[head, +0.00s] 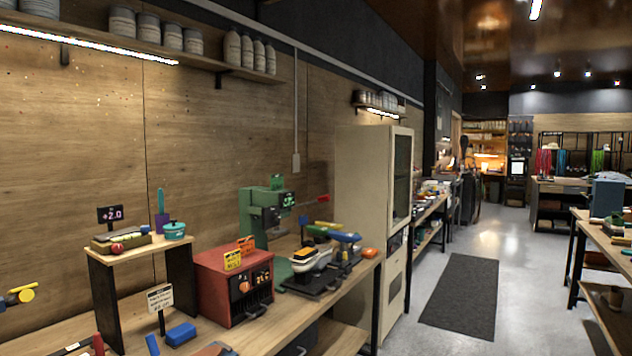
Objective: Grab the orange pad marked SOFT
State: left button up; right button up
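No lettering that reads SOFT can be made out from here. An orange card-like piece (246,243) stands on top of the red box (236,284), behind a yellow one (232,260); their print is too small to read. An orange-topped block with a dark layer (303,254) rests on a pale shoe-like object (309,263) to the right. A rounded orange item (369,253) lies at the bench's right end. I cannot tell which of these, if any, is the pad. Neither of my grippers is in view.
The wooden bench (345,289) runs along the left wall. A small riser (150,246), a green machine (262,215), a sign on a stand (160,298) and a blue block (181,334) crowd it. A tall beige cabinet (362,180) stands beyond. The floor with a dark mat (459,296) is clear.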

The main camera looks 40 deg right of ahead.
aim_at(369, 253)
jog(key=i+l+z, duration=0.15)
jog(key=l+z, duration=0.2)
jog(key=i+l+z, duration=0.15)
jog(key=z, duration=0.15)
jog(key=i+l+z, duration=0.2)
jog(key=l+z, duration=0.15)
jog(key=i+l, duration=2.55)
